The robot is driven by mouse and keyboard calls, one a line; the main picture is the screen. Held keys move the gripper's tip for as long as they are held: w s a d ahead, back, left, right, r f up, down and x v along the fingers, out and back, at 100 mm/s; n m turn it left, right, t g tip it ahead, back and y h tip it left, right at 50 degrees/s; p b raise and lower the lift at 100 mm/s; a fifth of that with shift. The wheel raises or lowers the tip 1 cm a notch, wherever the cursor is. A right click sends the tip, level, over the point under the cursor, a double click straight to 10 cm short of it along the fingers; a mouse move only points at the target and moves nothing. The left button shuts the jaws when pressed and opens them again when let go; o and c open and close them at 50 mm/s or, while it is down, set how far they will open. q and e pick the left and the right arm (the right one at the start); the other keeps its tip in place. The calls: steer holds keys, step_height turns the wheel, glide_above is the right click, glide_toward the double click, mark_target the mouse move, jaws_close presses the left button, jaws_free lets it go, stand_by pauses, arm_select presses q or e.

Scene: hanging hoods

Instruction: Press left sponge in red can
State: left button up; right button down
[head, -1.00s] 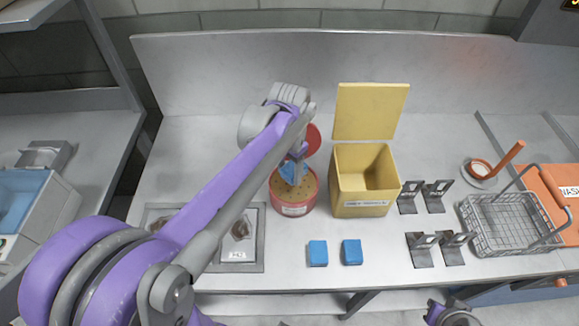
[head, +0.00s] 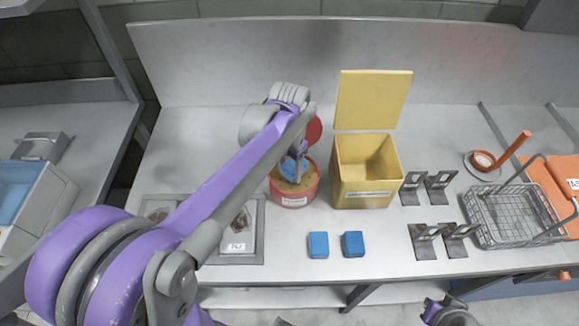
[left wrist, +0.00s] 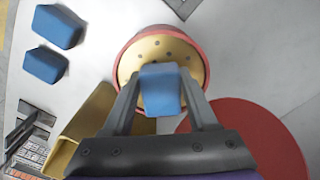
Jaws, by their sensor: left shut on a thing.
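The red can (head: 294,200) stands open on the counter, with a tan disc dotted with holes (left wrist: 185,53) inside its rim. Its round red lid (left wrist: 250,140) is beside it. My left gripper (left wrist: 162,90) is shut on a blue sponge (left wrist: 162,78). The sponge is over the tan disc, within the can's rim; whether it touches the disc is hard to tell. The sponge shows partly behind my left gripper (head: 297,165) in the head view. My right gripper (head: 446,314) is at the bottom edge, partly cut off; its jaws are unclear.
Two more blue sponges (head: 318,245) (head: 353,244) lie on the counter in front. An open yellow box (head: 365,190) stands just right of the can. Several dark metal holders (head: 425,242) and a wire basket (head: 508,215) are further right. A grey tray (head: 240,257) lies left.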

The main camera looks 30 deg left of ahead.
mark_target(289, 168)
arm_select(q)
steer(key=shift+f+b, duration=0.35)
steer(key=shift+f, duration=0.25)
arm_select(e)
steer(key=shift+s+f, duration=0.2)
steer(key=shift+f, duration=0.25)
stand_by(0.8)
arm_select(q)
steer(key=shift+r, duration=0.1)
arm_select(e)
steer(key=shift+r, duration=0.1)
